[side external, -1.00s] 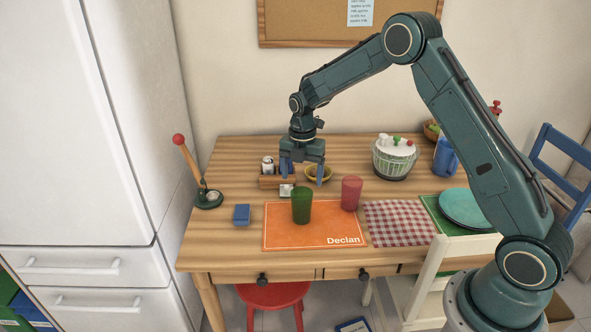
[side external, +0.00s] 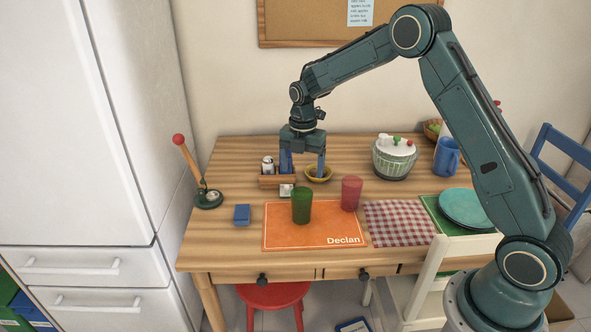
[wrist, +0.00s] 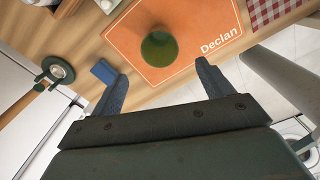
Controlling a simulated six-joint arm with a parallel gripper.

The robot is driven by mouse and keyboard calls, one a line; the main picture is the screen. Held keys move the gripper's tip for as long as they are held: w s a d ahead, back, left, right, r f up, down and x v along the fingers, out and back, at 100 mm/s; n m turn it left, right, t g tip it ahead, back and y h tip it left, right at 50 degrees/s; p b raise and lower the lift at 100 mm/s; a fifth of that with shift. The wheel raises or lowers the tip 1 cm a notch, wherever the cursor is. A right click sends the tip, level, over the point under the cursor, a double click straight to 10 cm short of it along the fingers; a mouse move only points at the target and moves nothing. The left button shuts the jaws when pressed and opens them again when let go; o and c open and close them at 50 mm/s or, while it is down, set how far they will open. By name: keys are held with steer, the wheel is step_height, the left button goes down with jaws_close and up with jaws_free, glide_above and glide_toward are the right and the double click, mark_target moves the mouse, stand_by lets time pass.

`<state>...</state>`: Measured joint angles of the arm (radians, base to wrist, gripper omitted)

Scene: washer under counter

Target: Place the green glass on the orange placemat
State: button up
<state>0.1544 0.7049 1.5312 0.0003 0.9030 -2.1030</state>
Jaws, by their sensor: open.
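The green glass (side external: 302,206) stands upright on the orange placemat (side external: 345,226), which is marked "Declan", near its back edge. The wrist view also shows the green glass (wrist: 159,48) on the orange placemat (wrist: 205,22). My gripper (side external: 304,175) is open and empty, raised behind and above the glass, and apart from it. In the wrist view my gripper's two fingers (wrist: 160,80) are spread wide, with the glass beyond them and between their directions. The glass's base is hidden from above in the wrist view.
A pink glass (side external: 351,193) stands at the mat's back right corner. A blue box (side external: 242,214) lies left of the mat. A checkered cloth (side external: 400,223) lies to the right.

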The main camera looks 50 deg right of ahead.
steer(key=s+a+r+m+t, duration=0.1)
steer(key=s+a+r+m, duration=0.1)
steer(key=s+r+m, duration=0.45)
steer(key=s+a+r+m+t, duration=0.25)
steer(key=s+r, duration=0.45)
steer(key=r, duration=0.4)
steer(key=s+a+r+m+t, duration=0.1)
steer(key=s+m, duration=0.5)
steer(key=s, duration=0.4)
steer(key=s+a+r+m+t, duration=0.1)
steer(key=s+a+m, duration=0.1)
steer(key=s+m, duration=0.5)
steer(key=shift+s+a, duration=0.3)
steer(key=shift+s, duration=1.45)
